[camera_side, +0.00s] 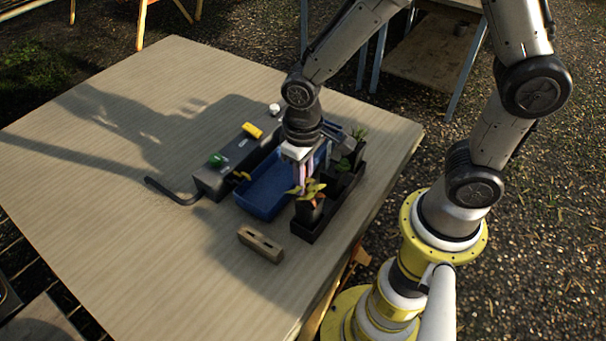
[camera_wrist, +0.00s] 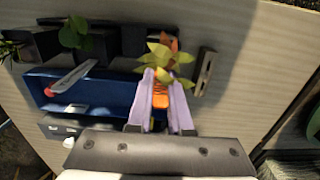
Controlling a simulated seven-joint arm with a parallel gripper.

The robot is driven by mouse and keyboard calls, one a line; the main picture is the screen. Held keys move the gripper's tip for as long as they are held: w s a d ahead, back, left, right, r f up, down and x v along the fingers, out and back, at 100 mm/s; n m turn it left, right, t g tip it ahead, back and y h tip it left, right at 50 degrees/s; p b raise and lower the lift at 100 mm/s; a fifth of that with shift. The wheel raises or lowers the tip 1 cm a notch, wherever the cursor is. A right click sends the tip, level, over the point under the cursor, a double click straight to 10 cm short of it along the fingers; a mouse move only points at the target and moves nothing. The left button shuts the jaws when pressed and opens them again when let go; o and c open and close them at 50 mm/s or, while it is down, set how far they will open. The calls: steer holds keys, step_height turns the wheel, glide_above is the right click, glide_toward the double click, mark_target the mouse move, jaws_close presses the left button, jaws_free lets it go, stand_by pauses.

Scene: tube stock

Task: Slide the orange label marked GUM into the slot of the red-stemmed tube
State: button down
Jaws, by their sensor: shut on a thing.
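My gripper (camera_side: 302,188) points down over the near end of a black tray (camera_side: 309,235). In the wrist view its pale lilac fingers (camera_wrist: 162,104) are shut on an orange label (camera_wrist: 160,92); its lettering cannot be read. A plant with yellow-green leaves (camera_wrist: 160,60) is just beyond the fingertips, with some orange-red among its leaves. In the side view this plant (camera_side: 310,190) stands in a black tube (camera_side: 308,211) at the tray's near end. The leaves hide the tube's slot and most of the stem, and I cannot tell whether the label touches the tube.
A blue bin (camera_side: 262,206) stands left of the black tray, with a pale, red-ended piece (camera_wrist: 72,78) over it in the wrist view. Other green plants (camera_side: 343,166) are farther back. A slotted wooden block (camera_side: 260,244) lies in front. A grey box (camera_side: 222,172) is at left.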

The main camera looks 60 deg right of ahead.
steer(key=shift+f, duration=0.55)
stand_by(0.4)
steer(key=c, duration=0.8)
jaws_free()
steer(key=shift+o, duration=0.2)
steer(key=shift+r, duration=0.1)
step_height(320, 180, up, 14)
steer(key=shift+f, duration=0.2)
